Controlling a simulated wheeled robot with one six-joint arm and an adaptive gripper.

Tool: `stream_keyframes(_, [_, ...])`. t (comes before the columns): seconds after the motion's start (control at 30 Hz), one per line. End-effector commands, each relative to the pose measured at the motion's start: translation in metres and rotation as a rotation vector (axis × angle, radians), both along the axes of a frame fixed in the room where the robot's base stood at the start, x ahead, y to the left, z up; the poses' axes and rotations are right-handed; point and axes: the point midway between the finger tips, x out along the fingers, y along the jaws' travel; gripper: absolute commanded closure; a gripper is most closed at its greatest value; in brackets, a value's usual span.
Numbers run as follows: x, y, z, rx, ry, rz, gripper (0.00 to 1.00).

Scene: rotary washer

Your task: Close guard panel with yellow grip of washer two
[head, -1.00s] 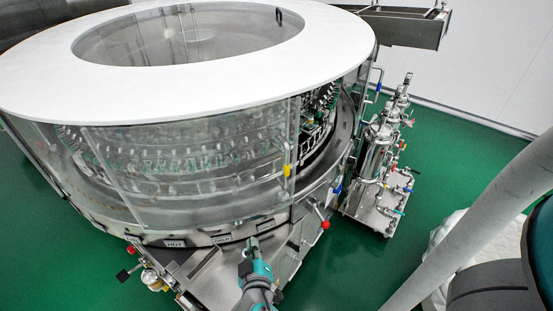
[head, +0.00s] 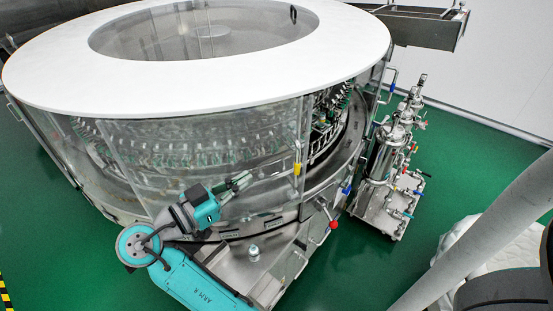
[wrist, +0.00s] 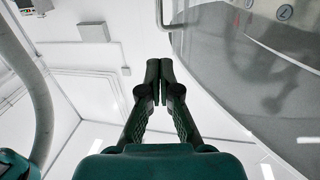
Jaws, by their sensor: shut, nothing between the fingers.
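The washer's clear curved guard panel (head: 232,160) carries a yellow grip (head: 297,169) near its right edge. To the right of that edge is an open gap (head: 328,118) where the bottle carousel shows without a panel in front. My gripper (head: 243,181) is in front of the clear panel, left of the yellow grip and apart from it, pointing right toward it. Its fingers are together and empty. In the wrist view the shut fingertips (wrist: 160,72) point up the picture, and the yellow grip is not seen.
A steel pump skid (head: 385,170) stands on the green floor at right. A steel ledge (head: 270,262) juts out below the panel. A large white ring (head: 60,75) tops the washer.

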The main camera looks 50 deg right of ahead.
Motion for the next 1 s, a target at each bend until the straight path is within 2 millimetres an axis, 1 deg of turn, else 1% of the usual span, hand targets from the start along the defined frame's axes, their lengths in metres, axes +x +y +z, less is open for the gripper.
stream_keyframes(0.17, [-0.004, -0.019, 0.000, 0.000, 0.000, -0.003, 1.00])
stream_keyframes(0.5, [-0.013, -0.081, -0.001, -0.001, 0.002, -0.003, 1.00])
stream_keyframes(0.7, [-0.017, -0.114, 0.000, 0.000, 0.001, -0.001, 1.00])
stream_keyframes(0.9, [-0.020, -0.132, 0.000, 0.000, 0.002, 0.001, 1.00])
stream_keyframes(1.0, [-0.020, -0.136, 0.000, 0.000, 0.002, 0.001, 1.00])
